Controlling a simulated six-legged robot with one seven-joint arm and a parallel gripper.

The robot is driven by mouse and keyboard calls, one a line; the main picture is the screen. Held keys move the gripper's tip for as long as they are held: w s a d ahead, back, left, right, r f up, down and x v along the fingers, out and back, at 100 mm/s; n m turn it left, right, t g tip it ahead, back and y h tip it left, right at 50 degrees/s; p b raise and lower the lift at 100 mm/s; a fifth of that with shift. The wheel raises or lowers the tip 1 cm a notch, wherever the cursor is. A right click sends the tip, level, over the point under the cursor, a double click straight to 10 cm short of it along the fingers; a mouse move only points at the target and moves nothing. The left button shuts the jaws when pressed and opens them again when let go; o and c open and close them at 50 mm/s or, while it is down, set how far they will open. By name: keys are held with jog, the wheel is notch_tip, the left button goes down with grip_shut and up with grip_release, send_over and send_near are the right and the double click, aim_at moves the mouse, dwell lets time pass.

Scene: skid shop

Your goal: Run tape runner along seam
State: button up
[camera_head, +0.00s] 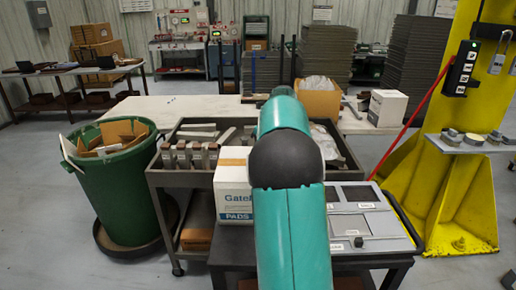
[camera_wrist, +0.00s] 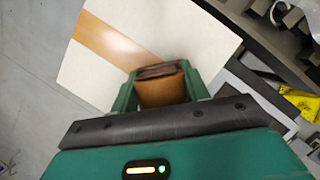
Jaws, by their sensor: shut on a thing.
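The tape runner (camera_wrist: 163,88), a brown block with a darker end, is between the two green fingers of my gripper (camera_wrist: 162,92) in the wrist view. My gripper is shut on it. Beyond it lies the pale top of a carton (camera_wrist: 190,35) with a tan band (camera_wrist: 110,38) running from its upper left edge toward the runner. I cannot tell whether the runner touches the carton. In the head view the white carton (camera_head: 233,204), printed with "PADS", stands left of my arm. My arm hides the gripper and runner there.
A dark cart (camera_head: 158,180) holds several brown-topped blocks (camera_head: 190,155) behind the carton. A green bin (camera_head: 115,190) stands left. A panel with screens (camera_head: 365,222) lies right of my arm. A yellow post (camera_head: 455,195) with a shelf stands further right.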

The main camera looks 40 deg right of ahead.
jog(key=s+d, duration=0.4)
jog(key=d, duration=0.1)
jog(key=shift+s, duration=0.15)
dwell(0.6)
jog(key=shift+r, duration=0.15)
notch_tip(320, 180, up, 6)
dwell(0.6)
jog(key=shift+r, duration=1.5)
